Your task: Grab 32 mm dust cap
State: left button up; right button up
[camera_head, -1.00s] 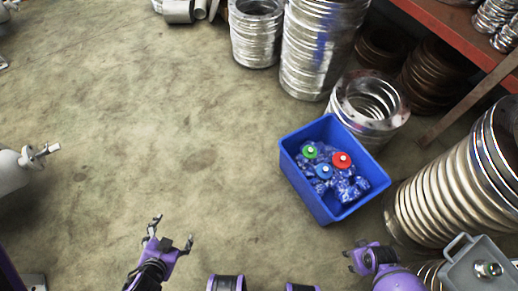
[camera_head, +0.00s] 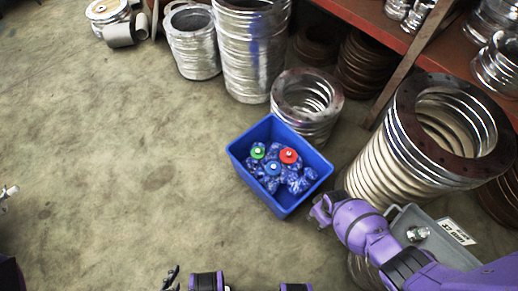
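A blue bin (camera_head: 241,165) stands on the floor and holds several blue-and-clear bagged pieces. On top of them lie three round caps: a green one (camera_head: 258,151), a red one (camera_head: 289,156) and a blue one (camera_head: 273,168). No size marking is readable, so I cannot tell which is 32 mm. My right gripper (camera_head: 320,211) is just beyond the bin's lower right side, outside it, with no cap at its fingers; its opening is unclear. My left gripper (camera_head: 173,277) shows only as dark fingertips at the bottom edge, well away from the bin.
Stacked metal rings (camera_head: 308,105) stand right behind the bin. A large ring stack (camera_head: 385,165) rises to its right. A grey tray (camera_head: 398,222) lies beside my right arm. A red shelf (camera_head: 372,22) is at the upper right. The floor left of the bin is clear.

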aim_at(258, 153)
jog(key=i+j+z, duration=0.1)
jog(key=i+j, duration=2.05)
jog(key=z, duration=0.45)
jog(key=j+z, duration=0.1)
jog(key=z, duration=0.3)
jog(key=j+z, duration=0.1)
jog(key=z, duration=0.35)
jog(key=j+z, duration=0.1)
jog(key=z, duration=0.3)
jog(key=i, duration=0.05)
